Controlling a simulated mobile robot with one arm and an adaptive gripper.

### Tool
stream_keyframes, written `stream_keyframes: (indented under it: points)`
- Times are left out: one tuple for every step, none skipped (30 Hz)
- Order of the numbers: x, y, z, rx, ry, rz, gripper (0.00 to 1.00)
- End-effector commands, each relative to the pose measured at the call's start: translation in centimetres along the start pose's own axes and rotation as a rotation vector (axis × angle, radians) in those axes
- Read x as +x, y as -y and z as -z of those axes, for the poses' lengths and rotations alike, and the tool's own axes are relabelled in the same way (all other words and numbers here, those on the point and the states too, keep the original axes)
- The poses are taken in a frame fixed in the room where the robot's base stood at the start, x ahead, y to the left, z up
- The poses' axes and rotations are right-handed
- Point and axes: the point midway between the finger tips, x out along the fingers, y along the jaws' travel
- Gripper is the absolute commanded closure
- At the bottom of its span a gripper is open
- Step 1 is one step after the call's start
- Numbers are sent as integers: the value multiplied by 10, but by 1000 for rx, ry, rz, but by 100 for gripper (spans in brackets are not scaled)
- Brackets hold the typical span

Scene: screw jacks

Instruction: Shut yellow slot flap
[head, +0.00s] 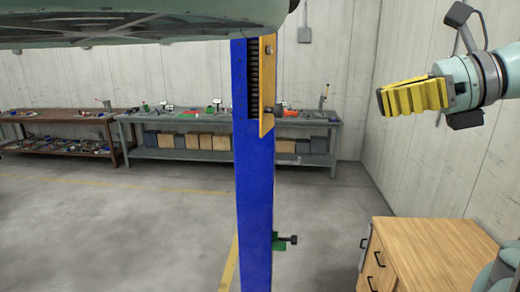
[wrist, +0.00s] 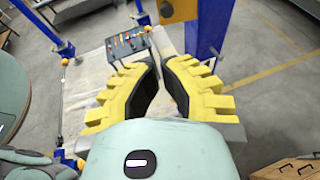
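The yellow slot flap (head: 268,85) is a tall narrow plate on the upper part of the blue post (head: 254,190) in the head view. It stands out at an angle, with a dark knob (head: 278,108) near its lower end. A dark slotted strip (head: 253,80) shows uncovered to its left. My gripper (head: 380,102) is at the upper right, clear of the flap, with yellow ribbed fingers. In the wrist view the fingertips (wrist: 160,60) come nearly together with nothing between them. A yellow-orange plate (wrist: 180,10) with a dark knob shows at the top; it looks like the flap.
A green beam or platform (head: 140,22) spans the upper left. A wooden cabinet (head: 440,250) stands at lower right. A green bracket with a black knob (head: 286,240) sits low on the post. Workbenches (head: 330,125) line the back wall. The floor between is clear.

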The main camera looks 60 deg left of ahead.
Motion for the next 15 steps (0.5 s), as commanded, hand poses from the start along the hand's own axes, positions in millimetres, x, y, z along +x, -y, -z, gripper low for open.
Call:
stream_keyframes:
  points:
    - [0,1,-1,-15,-10,12,100]
    - [1,2,-2,-19,-13,16,100]
    - [1,2,-3,-21,-16,19,100]
    - [2,2,-3,-21,-17,20,100]
    - [3,2,-4,-20,-17,20,100]
    - [5,3,-4,-18,-17,19,100]
    - [7,3,-4,-16,-17,18,100]
    - [9,3,-4,-14,-17,17,100]
    - [12,3,-4,-14,-18,17,100]
    - [15,3,-5,-15,-18,17,100]
    - [18,2,-5,-16,-18,17,100]
    - [23,2,-6,-17,-16,16,100]
    - [26,2,-6,-15,-15,15,100]
    - [29,2,-6,-12,-15,15,100]
    - [34,3,-6,-13,-16,15,100]
